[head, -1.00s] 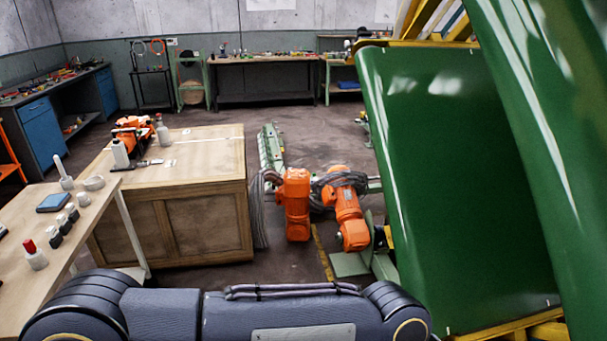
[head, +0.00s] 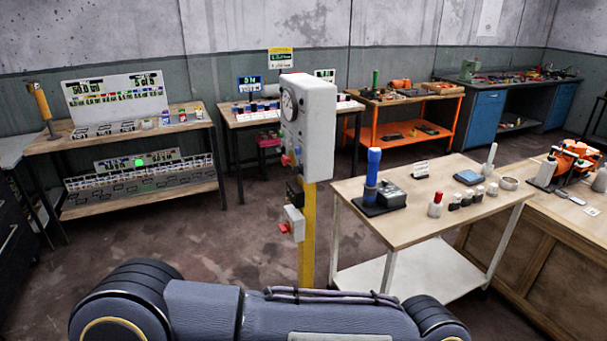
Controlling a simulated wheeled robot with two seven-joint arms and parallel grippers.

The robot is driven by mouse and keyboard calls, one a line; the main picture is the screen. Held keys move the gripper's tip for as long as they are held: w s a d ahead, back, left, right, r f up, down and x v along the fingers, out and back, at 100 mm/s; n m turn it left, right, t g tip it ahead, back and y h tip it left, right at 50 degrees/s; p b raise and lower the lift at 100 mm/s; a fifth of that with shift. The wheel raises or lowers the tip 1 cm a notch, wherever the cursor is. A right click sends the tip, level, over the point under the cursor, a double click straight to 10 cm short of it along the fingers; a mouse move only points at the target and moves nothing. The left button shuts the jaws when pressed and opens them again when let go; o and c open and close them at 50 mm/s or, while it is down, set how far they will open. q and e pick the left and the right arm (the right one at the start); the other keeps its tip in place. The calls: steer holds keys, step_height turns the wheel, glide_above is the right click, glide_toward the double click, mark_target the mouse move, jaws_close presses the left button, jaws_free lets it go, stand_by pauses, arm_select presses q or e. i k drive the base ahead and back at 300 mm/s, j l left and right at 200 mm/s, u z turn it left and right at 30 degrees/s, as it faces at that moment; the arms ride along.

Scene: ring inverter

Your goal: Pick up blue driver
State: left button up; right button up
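A tool with a bright blue upper part, which looks like the blue driver (head: 373,168), stands upright at the left end of a light wooden-topped table (head: 416,222). Its lower end meets a dark base (head: 369,208), next to a grey box-shaped device (head: 392,196). Neither of my grippers is in view. Only a dark grey part of my own body shows across the bottom, well apart from the table.
A yellow post (head: 308,235) with a grey gauge box (head: 312,125) stands just left of the table. A red-capped bottle (head: 435,205) and several small bottles share the tabletop. Open floor (head: 180,240) lies left of the post.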

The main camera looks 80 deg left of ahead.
mark_target(374, 157)
steer(key=u, duration=2.35)
steer(key=i+u, duration=0.15)
steer(key=i, duration=0.3)
steer(key=i+l+u, duration=0.15)
steer(key=i, duration=0.35)
steer(key=i+l+u, duration=0.15)
steer(key=i, duration=0.3)
steer(key=i+l+u, duration=0.15)
steer(key=i, duration=0.3)
